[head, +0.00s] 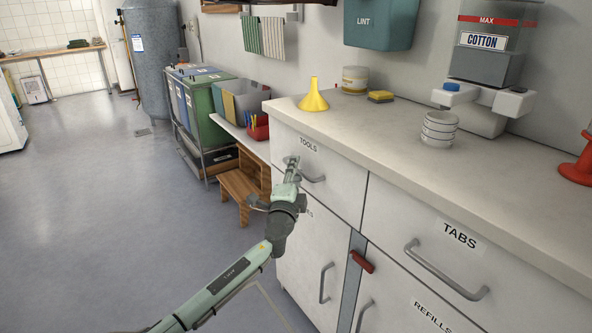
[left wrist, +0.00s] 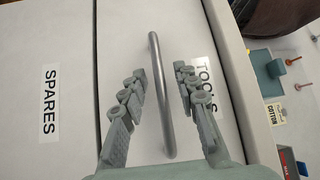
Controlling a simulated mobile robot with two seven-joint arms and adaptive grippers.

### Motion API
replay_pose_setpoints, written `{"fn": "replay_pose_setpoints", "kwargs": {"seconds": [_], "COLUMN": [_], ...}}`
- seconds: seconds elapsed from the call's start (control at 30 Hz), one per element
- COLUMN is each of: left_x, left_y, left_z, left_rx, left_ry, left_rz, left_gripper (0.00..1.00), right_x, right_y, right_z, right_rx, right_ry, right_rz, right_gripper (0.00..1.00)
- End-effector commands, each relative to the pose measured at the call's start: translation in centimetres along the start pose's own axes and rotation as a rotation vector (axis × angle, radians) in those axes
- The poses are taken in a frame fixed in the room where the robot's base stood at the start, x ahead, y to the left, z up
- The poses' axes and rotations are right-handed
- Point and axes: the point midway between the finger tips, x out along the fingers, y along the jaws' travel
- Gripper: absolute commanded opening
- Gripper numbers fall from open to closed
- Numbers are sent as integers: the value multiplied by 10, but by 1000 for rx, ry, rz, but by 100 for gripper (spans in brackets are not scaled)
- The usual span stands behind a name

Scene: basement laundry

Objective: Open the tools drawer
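The tools drawer (head: 342,199) is at the left end of the white cabinet, just under the countertop, and looks closed. Its label reads TOOLS, and its grey bar handle (head: 315,179) shows just right of my fingers. My left gripper (head: 292,164) is in front of this drawer. In the left wrist view, my left gripper (left wrist: 160,75) is open, with one finger on each side of the handle (left wrist: 163,98). Neither finger visibly grips the bar; I cannot tell whether one touches it. My right gripper is not in view.
A door marked SPARES (left wrist: 50,100) lies below the drawer. A yellow funnel (head: 313,98) stands on the countertop (head: 400,125). A wooden stool (head: 240,190) is behind; floor at left is clear.

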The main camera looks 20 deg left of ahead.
Motion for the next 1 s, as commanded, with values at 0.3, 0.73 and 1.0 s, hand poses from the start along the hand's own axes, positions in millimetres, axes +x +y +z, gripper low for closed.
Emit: {"fn": "replay_pose_setpoints", "kwargs": {"seconds": [0.3, 0.73, 1.0], "left_x": [3, 3, 3], "left_y": [0, 0, 0], "left_z": [0, 0, 1], "left_rx": [-1, -1, 0], "left_ry": [1, 1, 1], "left_rz": [1, 1, 1], "left_gripper": [29, 0, 0], "right_x": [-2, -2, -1], "right_y": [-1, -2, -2], "right_z": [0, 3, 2], "right_rx": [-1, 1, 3], "right_ry": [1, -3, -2], "right_rz": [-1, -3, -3], "right_gripper": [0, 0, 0]}}
